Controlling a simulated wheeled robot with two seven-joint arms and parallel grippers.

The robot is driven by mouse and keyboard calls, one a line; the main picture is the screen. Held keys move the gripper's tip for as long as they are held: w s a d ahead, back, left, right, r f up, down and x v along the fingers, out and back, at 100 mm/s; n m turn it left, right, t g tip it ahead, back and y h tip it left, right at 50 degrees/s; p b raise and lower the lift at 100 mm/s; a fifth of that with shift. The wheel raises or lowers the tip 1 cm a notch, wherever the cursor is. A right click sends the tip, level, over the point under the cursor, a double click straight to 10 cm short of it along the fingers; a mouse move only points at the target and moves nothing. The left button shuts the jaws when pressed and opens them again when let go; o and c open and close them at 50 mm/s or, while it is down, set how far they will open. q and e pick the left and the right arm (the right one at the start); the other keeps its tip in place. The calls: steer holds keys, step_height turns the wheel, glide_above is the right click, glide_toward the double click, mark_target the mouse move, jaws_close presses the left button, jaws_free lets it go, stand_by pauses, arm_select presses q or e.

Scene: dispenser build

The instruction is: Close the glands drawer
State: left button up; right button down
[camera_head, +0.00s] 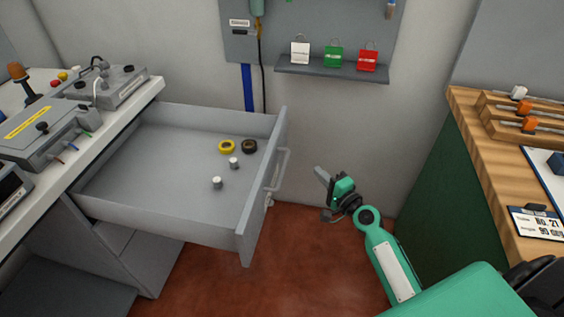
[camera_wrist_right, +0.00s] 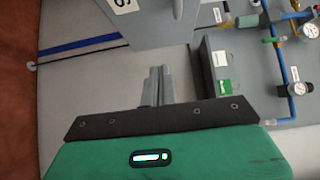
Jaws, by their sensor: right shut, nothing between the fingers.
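The drawer (camera_head: 135,205) is pulled far out of the grey cabinet under the white bench at the left. Its front panel (camera_head: 262,190) faces right and carries a bar handle (camera_head: 279,169). Inside lie a yellow ring (camera_head: 227,146), a dark ring (camera_head: 249,146) and two small pale cylinders (camera_head: 217,182). My right gripper (camera_head: 320,174) is to the right of the handle, apart from it, with free space between. Its fingers also show in the right wrist view (camera_wrist_right: 157,85), shut and empty. My left gripper is not in view.
A wooden-topped green bench (camera_head: 480,150) stands at the right. A wall shelf (camera_head: 330,70) with white, green and red tagged padlocks is at the back. Instruments sit on the white bench (camera_head: 140,98). The red-brown floor (camera_head: 310,260) between the benches is clear.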

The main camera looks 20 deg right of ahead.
glide_toward(281, 146)
steer(key=w+d, duration=0.2)
steer(key=w, duration=0.2)
steer(key=shift+w+a+p, duration=0.75)
steer(key=shift+a+p, duration=0.05)
steer(key=shift+a, duration=0.3)
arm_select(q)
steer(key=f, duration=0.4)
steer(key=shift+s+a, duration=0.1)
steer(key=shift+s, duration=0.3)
arm_select(e)
steer(key=shift+w+a+f, duration=0.1)
steer(key=shift+w+a, duration=0.1)
steer(key=shift+a, duration=0.15)
